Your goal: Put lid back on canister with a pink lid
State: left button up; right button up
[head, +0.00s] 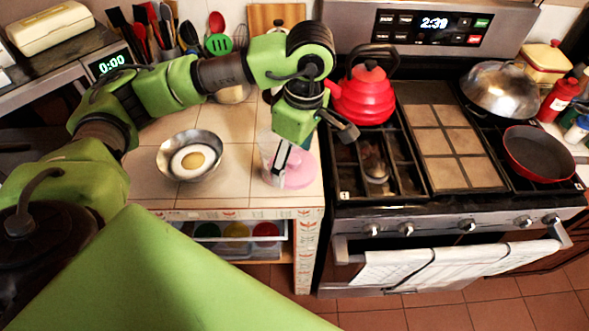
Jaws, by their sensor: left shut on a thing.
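The pink lid (299,171) is at the right end of the tiled counter, close to the stove. My left gripper (281,167) points down from above and is shut on the lid's near-left part. A clear, whitish canister (266,147) stands just behind and left of the gripper, partly hidden by it. I cannot tell whether the lid touches the canister or the counter. My right gripper is out of view.
A red kettle (366,93) stands on the stove to the right of my gripper. Utensils and a cutting board (272,16) line the back. The counter between pan and canister is clear.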

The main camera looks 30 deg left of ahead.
pick_arm(q)
jog(key=w+a+n, duration=0.1)
jog(key=n, duration=0.2)
jog(key=w+a+r+n+p, duration=0.1)
jog(key=n, duration=0.3)
jog(key=w+a+r+n+g+p, duration=0.1)
jog(key=n, duration=0.2)
jog(key=shift+w+a+r+h, duration=0.15)
jog(key=shift+w+a+h, duration=0.05)
jog(key=shift+w+h, duration=0.1)
jog(key=w+a+r+n+h+p, duration=0.1)
jog(key=w+a+n, duration=0.15)
jog(key=n, duration=0.55)
jog(key=w+a+r+n+h+p, duration=0.1)
jog(key=w+a+r+n+p, duration=0.15)
jog(key=n, duration=0.65)
notch_tip(320, 180, down, 7)
jog(key=b, duration=0.5)
jog(key=shift+s+a, duration=0.35)
jog(key=shift+r, duration=0.15)
jog(key=shift+f, duration=0.2)
jog(key=o, duration=1)
jog(key=shift+c, duration=0.2)
jog(key=shift+o, duration=0.5)
